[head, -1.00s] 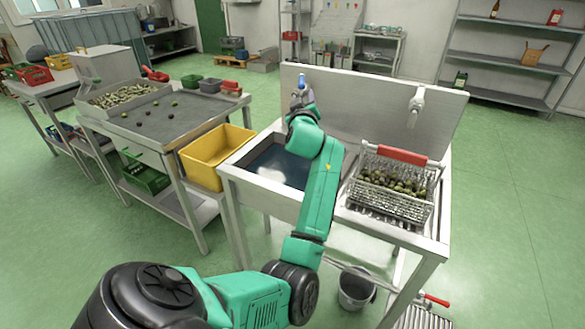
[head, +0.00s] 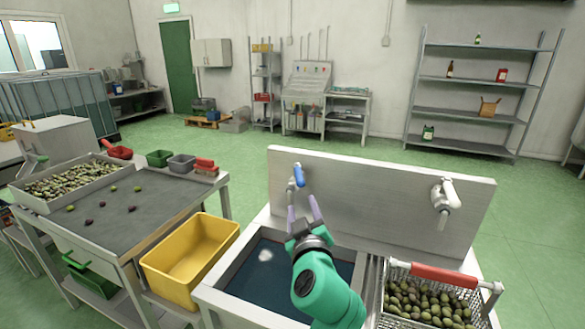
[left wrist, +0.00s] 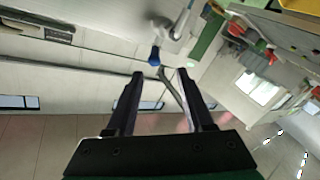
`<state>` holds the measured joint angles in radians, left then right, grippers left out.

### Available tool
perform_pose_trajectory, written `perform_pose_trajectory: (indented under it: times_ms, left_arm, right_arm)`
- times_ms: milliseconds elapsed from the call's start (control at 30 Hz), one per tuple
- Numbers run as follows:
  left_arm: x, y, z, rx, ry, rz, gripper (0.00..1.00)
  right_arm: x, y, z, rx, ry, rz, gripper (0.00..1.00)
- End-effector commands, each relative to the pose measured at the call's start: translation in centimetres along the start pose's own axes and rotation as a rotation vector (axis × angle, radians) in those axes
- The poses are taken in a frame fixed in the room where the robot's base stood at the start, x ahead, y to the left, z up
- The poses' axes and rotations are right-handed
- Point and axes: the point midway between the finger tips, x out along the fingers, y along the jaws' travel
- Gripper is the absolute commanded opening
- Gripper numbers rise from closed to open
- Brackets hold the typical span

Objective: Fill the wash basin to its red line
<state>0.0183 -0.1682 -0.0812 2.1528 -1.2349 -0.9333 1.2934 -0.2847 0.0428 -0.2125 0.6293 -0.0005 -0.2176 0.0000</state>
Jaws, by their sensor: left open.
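My left forearm hides part of the basin. My right gripper is not in view.
A second, white tap (head: 445,197) is on the panel at right, above a wire basket of olives with a red handle (head: 444,276). A yellow crate (head: 190,262) stands left of the basin, beside the olive sorting table (head: 98,226). Open floor lies behind the panel.

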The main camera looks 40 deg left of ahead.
Motion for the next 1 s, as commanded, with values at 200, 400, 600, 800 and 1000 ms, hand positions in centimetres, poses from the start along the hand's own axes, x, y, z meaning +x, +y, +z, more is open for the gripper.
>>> perform_pose_trajectory:
  times_ms: [200, 400, 600, 800, 1000]
  left_arm:
    - [3.2, 0.2, -0.6, 0.002, 0.004, -0.001, 0.53]
    - [8.8, 0.2, -0.6, 0.004, 0.004, -0.001, 0.53]
    - [13.2, 0.1, -0.3, 0.003, 0.002, 0.001, 0.53]
    - [14.5, 0.0, -0.1, 0.000, 0.000, 0.000, 0.53]
    - [14.4, -0.1, 0.0, 0.000, 0.000, 0.000, 0.41]
  right_arm:
    - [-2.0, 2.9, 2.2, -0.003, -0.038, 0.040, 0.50]
    - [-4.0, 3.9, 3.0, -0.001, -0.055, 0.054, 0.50]
    - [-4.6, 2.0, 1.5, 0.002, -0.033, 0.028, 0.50]
    - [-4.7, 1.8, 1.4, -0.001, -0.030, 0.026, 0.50]
    - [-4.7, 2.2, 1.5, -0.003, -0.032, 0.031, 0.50]
